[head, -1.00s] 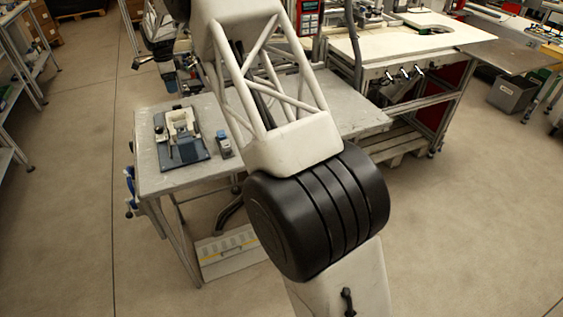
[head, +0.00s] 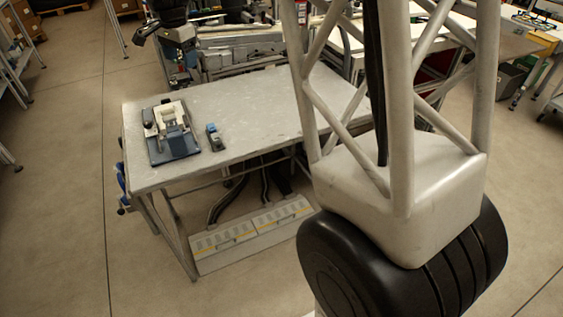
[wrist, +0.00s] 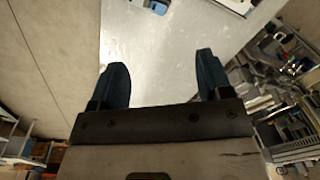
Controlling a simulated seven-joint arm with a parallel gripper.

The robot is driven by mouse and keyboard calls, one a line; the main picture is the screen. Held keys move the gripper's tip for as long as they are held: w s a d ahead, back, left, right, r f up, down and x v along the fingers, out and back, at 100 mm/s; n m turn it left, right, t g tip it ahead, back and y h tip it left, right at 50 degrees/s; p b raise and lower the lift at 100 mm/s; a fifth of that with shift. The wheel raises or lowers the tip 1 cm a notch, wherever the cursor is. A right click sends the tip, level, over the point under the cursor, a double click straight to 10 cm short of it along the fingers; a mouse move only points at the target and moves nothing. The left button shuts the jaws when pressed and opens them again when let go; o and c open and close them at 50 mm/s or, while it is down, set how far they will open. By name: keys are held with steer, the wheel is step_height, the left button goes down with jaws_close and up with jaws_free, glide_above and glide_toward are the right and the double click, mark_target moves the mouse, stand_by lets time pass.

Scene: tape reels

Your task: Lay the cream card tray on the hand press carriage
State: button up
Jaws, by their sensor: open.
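The hand press (head: 172,132) stands on the left part of the grey table, with a dark blue base and cream upper parts. I cannot tell a separate cream card tray from these cream parts. My gripper (wrist: 161,82) shows in the wrist view with its two dark blue fingers wide apart and nothing between them. It is above the pale tabletop. A white thing with a blue edge (wrist: 236,5) and a small blue thing (wrist: 157,6) are cut off at the top of that view, beyond the fingertips.
A small blue and grey device (head: 214,138) stands right of the press. The table (head: 260,105) is otherwise mostly bare. Machinery (head: 240,45) lies behind it, and a grey case with yellow marks (head: 252,232) is below.

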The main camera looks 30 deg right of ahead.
steer(key=s+d+r+n, duration=0.2)
steer(key=s+d+n, duration=0.1)
steer(key=s, duration=1)
steer(key=s+d+r+n, duration=0.2)
steer(key=s+n, duration=0.1)
steer(key=s, duration=0.9)
steer(key=s+d+f+n, duration=0.1)
steer(key=s+f+n, duration=0.1)
steer(key=s, duration=0.9)
steer(key=s+d+f+n+t, duration=0.1)
steer(key=s+d+f+n, duration=0.1)
steer(key=s, duration=0.9)
step_height(320, 180, down, 3)
steer(key=shift+s+r+n+t, duration=0.15)
steer(key=shift+s+n+t, duration=0.2)
steer(key=shift+n, duration=0.35)
steer(key=shift+c, duration=0.5)
